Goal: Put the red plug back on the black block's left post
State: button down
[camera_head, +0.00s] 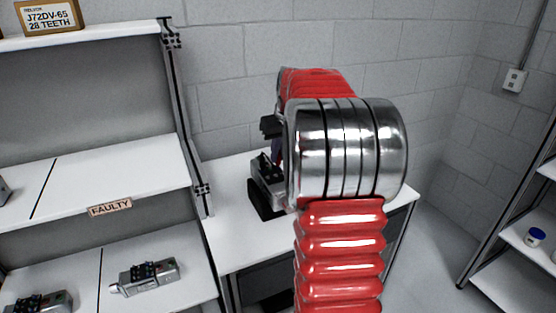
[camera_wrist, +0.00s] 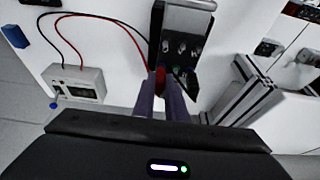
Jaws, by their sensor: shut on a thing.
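In the wrist view, the purple fingers of my gripper (camera_wrist: 166,98) are closed on the red plug (camera_wrist: 160,75), which shows as a small red patch at their tips. A red lead runs from it to the upper left. The black block (camera_wrist: 188,80) lies just beyond and right of the fingertips, beside a silver device (camera_wrist: 186,18). A black lead also ends close to the fingertips. The fingers hide the plug's lower end and the left post, so I cannot tell whether they touch. In the head view, my arm covers most of the gripper; the silver device (camera_head: 268,180) shows partly.
A white meter box (camera_wrist: 78,84) with both leads stands left on the white table (camera_head: 226,232). A shelf unit (camera_head: 120,172) with a FAULTY label (camera_head: 110,207) stands left in the head view. A metal frame (camera_wrist: 245,95) is close right of the fingers.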

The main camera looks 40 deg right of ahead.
jog(key=shift+r, duration=0.15)
jog(key=shift+r, duration=2.4)
jog(key=shift+s, duration=0.1)
